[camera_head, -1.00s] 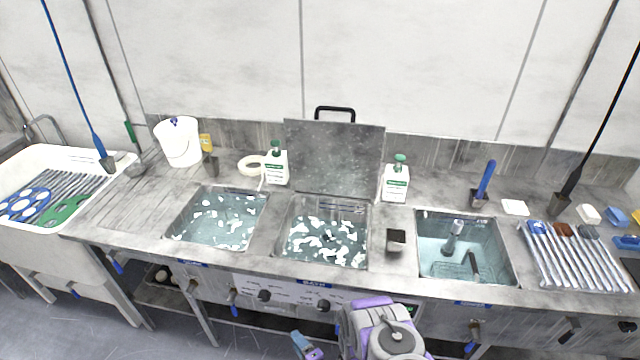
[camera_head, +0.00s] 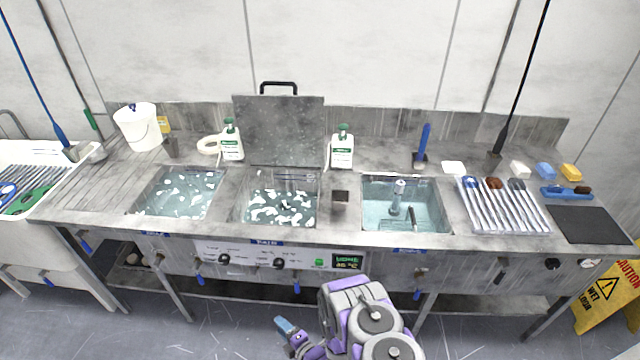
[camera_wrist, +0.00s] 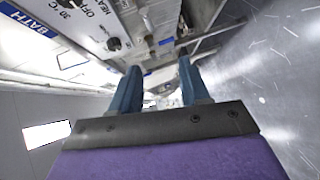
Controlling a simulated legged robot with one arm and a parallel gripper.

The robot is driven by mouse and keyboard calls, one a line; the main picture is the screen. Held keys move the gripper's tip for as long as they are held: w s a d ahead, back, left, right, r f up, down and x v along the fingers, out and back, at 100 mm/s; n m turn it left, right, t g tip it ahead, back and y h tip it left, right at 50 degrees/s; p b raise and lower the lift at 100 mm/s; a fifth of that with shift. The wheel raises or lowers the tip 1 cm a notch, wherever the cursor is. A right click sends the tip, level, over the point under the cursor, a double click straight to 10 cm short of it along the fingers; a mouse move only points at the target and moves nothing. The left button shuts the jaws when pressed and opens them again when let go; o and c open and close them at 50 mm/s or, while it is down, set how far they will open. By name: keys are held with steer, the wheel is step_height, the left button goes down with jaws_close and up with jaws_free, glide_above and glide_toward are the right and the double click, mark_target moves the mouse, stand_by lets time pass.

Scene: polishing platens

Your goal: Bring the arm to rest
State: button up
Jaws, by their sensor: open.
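My gripper (camera_head: 287,332) shows at the bottom of the head view, in front of and below the bench's front panel. My purple and grey arm is folded beside it. In the wrist view my gripper (camera_wrist: 155,85) has its two blue-grey fingers apart, with nothing between them. The wrist view shows the bench's front panel (camera_wrist: 95,30) at the upper left and the grey floor (camera_wrist: 275,75) at the right.
The steel bench (camera_head: 100,195) has basins of water, two with floating white pieces. A raised lid (camera_head: 278,130) stands behind the middle basin. Bottles, brushes and a bucket (camera_head: 137,128) stand on top. A yellow caution sign (camera_head: 608,297) stands at the right. Floor before the bench is clear.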

steer(key=w+d+r+m+g+h, duration=0.2)
steer(key=w+d+r+m+h, duration=0.25)
steer(key=w+d+r, duration=0.55)
steer(key=d+r+m+g+h, duration=0.25)
steer(key=d+r, duration=0.25)
steer(key=r, duration=0.3)
steer(key=d+r+m+g+h, duration=0.1)
steer(key=d+r+m+h, duration=0.1)
steer(key=d+r+m, duration=0.45)
steer(key=s+d+r+m+g+h, duration=0.1)
steer(key=s+d+r+m, duration=0.15)
steer(key=s+r, duration=0.55)
steer(key=s+d+r+m+g+h, duration=0.1)
steer(key=s+d+r+m+g, duration=0.15)
steer(key=s+r, duration=0.45)
steer(key=s+r+m+g, duration=0.2)
steer(key=s+r, duration=0.3)
steer(key=s, duration=0.8)
steer(key=s+r+m+g, duration=0.2)
steer(key=s+r+m, duration=0.2)
steer(key=s, duration=0.9)
steer(key=shift+a+r+m, duration=0.2)
steer(key=shift+r+m, duration=0.2)
steer(key=shift+m, duration=0.05)
steer(key=shift+a, duration=0.1)
